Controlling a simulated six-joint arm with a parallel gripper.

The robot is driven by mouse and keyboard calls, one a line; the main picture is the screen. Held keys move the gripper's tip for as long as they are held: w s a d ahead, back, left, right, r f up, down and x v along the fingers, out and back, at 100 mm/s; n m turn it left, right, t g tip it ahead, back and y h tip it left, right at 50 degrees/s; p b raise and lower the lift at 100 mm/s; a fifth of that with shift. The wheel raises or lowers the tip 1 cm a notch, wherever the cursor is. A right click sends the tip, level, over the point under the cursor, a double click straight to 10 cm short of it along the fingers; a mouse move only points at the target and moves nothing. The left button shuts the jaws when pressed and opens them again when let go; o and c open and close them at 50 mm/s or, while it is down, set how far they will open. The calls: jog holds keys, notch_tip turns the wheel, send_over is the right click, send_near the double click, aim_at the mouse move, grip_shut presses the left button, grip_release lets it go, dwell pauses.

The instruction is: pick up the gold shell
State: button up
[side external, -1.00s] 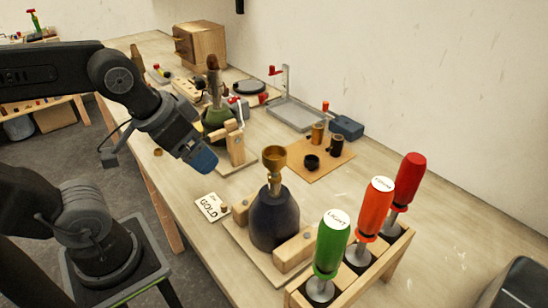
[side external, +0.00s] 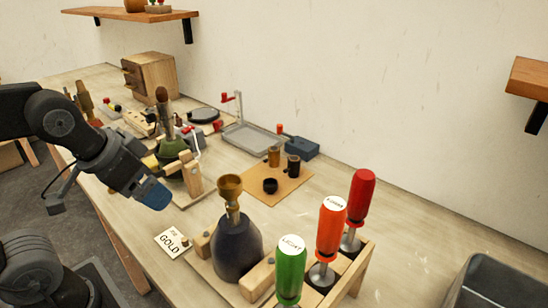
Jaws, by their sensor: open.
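The gold shell (side external: 273,156) appears to be the small brass-coloured cylinder standing on a tan board (side external: 285,192) in the middle of the bench. A black shell (side external: 293,165) stands just right of it, and a low black ring-like part (side external: 270,185) lies in front. My gripper (side external: 153,194), with a blue end, hangs left of the board, well apart from the gold shell. It is open and no held object shows; its fingers are hard to make out. A dark lamp base (side external: 237,248) with a gold cup (side external: 230,187) on its stem stands in front of the board.
A rack at the front right holds green, orange and red screwdrivers (side external: 331,230). A green lamp base in a wooden clamp (side external: 193,178) stands behind my gripper. A grey tray (side external: 252,138) and blue box (side external: 302,147) lie behind the board.

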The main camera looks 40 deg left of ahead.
jog(key=shift+c, duration=0.3)
jog(key=c, duration=0.3)
dwell(0.3)
jog(key=w+a+r, duration=0.1)
jog(key=w+r, duration=0.3)
jog(key=w, duration=0.5)
jog(key=n+g+y, duration=0.1)
jog(key=n, duration=0.2)
send_over(273, 150)
jog(key=s+d, duration=0.1)
jog(key=s, duration=0.3)
notch_tip(273, 150, down, 11)
jog(key=x, duration=1.3)
jog(key=shift+s+f, duration=0.2)
